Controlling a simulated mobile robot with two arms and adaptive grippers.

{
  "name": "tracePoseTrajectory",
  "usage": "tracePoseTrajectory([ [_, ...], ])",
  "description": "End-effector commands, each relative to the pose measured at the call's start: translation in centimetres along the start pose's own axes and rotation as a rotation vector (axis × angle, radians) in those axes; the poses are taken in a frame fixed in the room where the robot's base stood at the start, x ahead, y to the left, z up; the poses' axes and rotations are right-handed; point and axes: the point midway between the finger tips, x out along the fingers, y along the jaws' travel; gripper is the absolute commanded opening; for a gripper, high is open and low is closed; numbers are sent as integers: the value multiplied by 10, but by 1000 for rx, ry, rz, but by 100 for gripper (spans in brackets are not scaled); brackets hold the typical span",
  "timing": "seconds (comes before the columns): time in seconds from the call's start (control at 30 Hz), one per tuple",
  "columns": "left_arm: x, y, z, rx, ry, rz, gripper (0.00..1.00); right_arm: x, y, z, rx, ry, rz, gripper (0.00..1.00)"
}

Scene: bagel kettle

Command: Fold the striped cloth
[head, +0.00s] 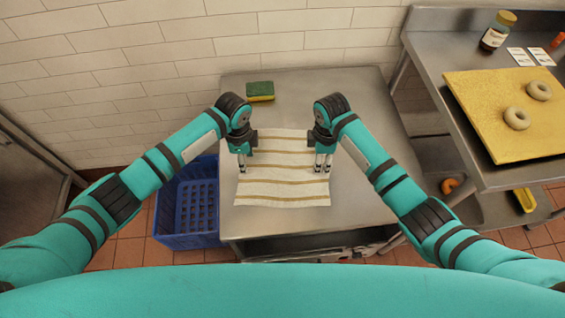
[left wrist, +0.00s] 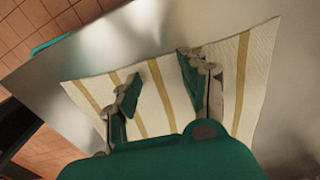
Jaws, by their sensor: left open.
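The striped cloth (head: 283,187) is cream with tan stripes and lies spread out flat on the steel table (head: 345,215). It also shows in the left wrist view (left wrist: 150,97). My left gripper (head: 242,167) points down over the cloth's left part; in the left wrist view its fingers (left wrist: 160,88) are apart with nothing between them. My right gripper (head: 322,168) points down over the cloth's right edge. Its fingertips are small in the head view, and I cannot tell whether they are open. The grippers and forearms hide parts of the cloth's upper left and right edges.
A green and yellow sponge (head: 260,91) lies at the back left of the table. A blue crate (head: 187,207) stands on the floor at the left. At the right, a higher steel counter holds a yellow board (head: 490,95) with two bagels and a jar (head: 497,31). The table's front is clear.

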Motion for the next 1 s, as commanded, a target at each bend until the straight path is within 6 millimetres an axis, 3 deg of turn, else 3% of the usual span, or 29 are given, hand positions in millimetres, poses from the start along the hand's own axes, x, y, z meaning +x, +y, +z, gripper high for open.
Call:
tracePoseTrajectory([
  [0.37,5,0,0,0,1,-1,44,5,0,0,0,0,0,44],
  [1.0,5,0,0,0,0,0,2,5,0,0,0,-1,-1,2],
])
